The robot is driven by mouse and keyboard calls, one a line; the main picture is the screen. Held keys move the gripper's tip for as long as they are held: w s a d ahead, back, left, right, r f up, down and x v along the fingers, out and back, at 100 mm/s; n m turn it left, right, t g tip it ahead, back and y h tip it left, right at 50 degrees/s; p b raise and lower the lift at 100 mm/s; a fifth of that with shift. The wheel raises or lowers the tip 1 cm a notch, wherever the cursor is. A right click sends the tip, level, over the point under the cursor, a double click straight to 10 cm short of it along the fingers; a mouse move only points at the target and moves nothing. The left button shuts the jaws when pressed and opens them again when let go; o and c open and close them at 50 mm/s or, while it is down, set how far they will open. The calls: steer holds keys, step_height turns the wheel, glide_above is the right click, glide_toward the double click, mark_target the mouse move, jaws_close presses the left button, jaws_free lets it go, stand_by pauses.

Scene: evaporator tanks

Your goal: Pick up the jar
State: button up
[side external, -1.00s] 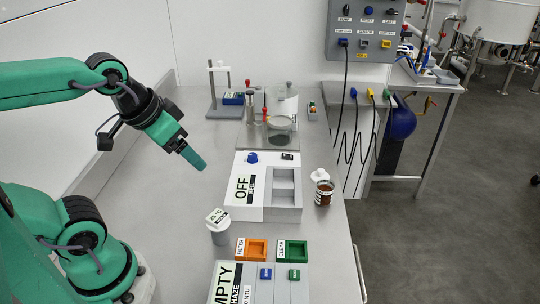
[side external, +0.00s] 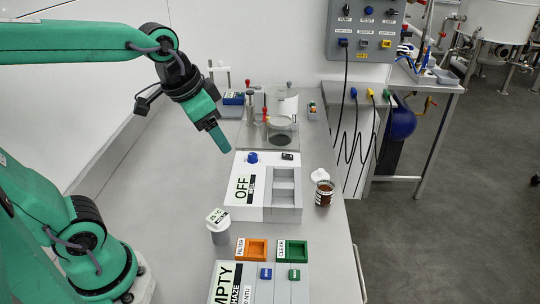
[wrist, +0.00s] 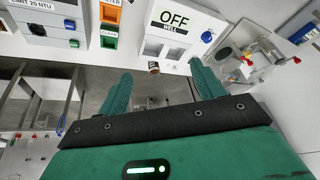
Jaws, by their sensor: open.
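The jar (side external: 324,194) is small, with reddish-brown contents and a pale label. It stands upright on the bench near its right edge, just right of the white OFF/WELL unit (side external: 240,192). A white lid-like piece (side external: 320,175) is right behind it. In the wrist view the jar (wrist: 154,67) shows small and brown, between the two fingers and beyond them. My gripper (side external: 223,143) is open and empty, above the bench behind and left of the white unit, well apart from the jar. In the wrist view the gripper's (wrist: 162,85) green fingers stand wide apart.
A hotplate with glassware (side external: 280,125) and a stand (side external: 217,90) are at the back. The bench's right edge is close to the jar. The left bench is clear.

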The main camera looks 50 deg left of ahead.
steer(key=w+d+m+g, duration=0.1)
steer(key=w+d+m, duration=0.1)
steer(key=w, duration=0.5)
steer(key=m+g, duration=0.4)
steer(key=m, duration=0.5)
glide_above(325, 191)
steer(key=w+a, duration=0.1)
steer(key=w, duration=0.1)
step_height(325, 191, down, 18)
steer(key=shift+a+f, duration=0.1)
steer(key=shift+f, duration=1.2)
steer(key=shift+a+f, duration=0.1)
steer(key=shift+f, duration=2.5)
